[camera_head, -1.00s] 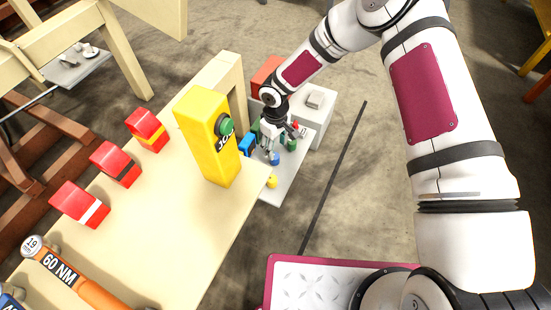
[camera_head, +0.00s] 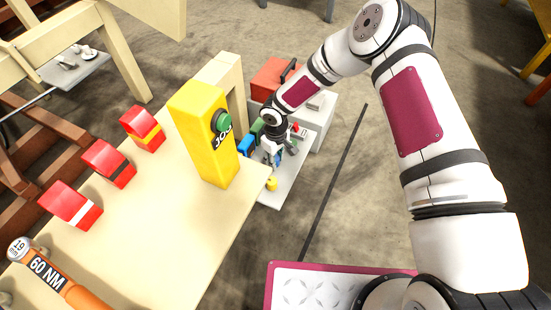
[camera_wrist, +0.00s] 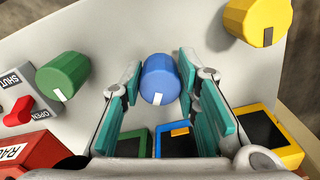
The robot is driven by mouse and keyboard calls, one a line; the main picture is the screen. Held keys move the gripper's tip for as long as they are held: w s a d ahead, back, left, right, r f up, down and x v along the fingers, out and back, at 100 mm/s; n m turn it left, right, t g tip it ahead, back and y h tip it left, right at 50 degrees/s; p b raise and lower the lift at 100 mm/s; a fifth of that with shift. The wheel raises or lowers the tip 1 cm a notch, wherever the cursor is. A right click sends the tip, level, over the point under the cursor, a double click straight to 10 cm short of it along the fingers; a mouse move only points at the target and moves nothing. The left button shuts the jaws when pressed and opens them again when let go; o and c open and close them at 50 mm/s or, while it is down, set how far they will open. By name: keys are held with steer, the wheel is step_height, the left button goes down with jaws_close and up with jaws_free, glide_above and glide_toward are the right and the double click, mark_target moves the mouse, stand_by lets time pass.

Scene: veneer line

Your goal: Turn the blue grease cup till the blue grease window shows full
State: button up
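The blue grease cup (camera_wrist: 160,80) is a round blue knob on a pale panel, its white mark toward the bottom of the wrist view. My gripper (camera_wrist: 159,72) is open, its teal-padded fingers on either side of the cup; I cannot tell whether they touch it. The blue grease window (camera_wrist: 176,146) is a dark pane in a blue frame, with a short orange bar near its top edge. My gripper partly hides it. In the head view my gripper (camera_head: 273,150) is low over the panel (camera_head: 291,178) and mostly covers the blue cup.
A green cup (camera_wrist: 62,76) is left of the blue one, a yellow cup (camera_wrist: 257,20) upper right. Green (camera_wrist: 133,142) and yellow (camera_wrist: 262,134) windows flank the blue one. A red lever (camera_wrist: 18,111) is at left. A tall yellow post (camera_head: 205,135) stands on the table nearby.

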steer(key=shift+c, duration=1.2)
steer(key=shift+m, duration=0.3)
steer(key=shift+m+b, duration=0.95)
steer(key=shift+m, duration=1.65)
steer(key=o, duration=1.2)
steer(key=shift+c, duration=0.2)
steer(key=shift+a, duration=0.1)
